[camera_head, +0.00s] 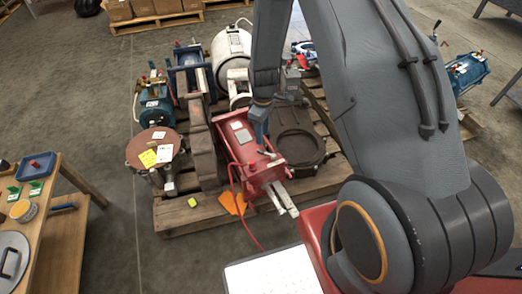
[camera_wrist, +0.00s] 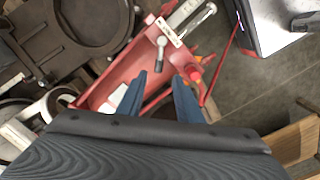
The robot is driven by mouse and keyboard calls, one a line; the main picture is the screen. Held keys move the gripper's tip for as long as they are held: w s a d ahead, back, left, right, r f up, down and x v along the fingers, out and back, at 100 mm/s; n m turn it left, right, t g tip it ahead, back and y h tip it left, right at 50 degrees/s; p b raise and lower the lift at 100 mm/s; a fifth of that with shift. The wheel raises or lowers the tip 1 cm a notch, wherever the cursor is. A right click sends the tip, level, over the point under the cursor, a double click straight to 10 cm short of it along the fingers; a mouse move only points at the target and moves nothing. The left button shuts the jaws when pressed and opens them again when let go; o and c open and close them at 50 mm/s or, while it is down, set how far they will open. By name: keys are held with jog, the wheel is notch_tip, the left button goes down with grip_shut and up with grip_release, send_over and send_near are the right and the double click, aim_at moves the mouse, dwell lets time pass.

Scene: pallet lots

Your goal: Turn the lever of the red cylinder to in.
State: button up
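The red cylinder (camera_head: 237,142) lies on a wooden pallet, a boxy red body with a pale label on top and a grey rod end towards the front. In the wrist view its red body (camera_wrist: 125,68) fills the middle. A small grey lever with a round end (camera_wrist: 162,45) stands by a pale plate on it; a longer metal bar lies beside the plate. My gripper (camera_wrist: 160,82) has two blue fingers spread apart with nothing held between them, over the red body and short of the lever. In the head view my gripper (camera_head: 261,112) hangs just above the cylinder, partly covering it.
The pallet (camera_head: 205,214) also carries a brown round flange (camera_head: 152,148), a dark cast part (camera_head: 297,146), and blue and white machines behind. An orange tag (camera_head: 232,203) and red cord lie in front. A wooden workbench (camera_head: 50,240) stands left; floor between is clear.

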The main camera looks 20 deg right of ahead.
notch_tip(320, 180, down, 9)
jog(key=shift+r, duration=0.1)
dwell(0.4)
grip_shut()
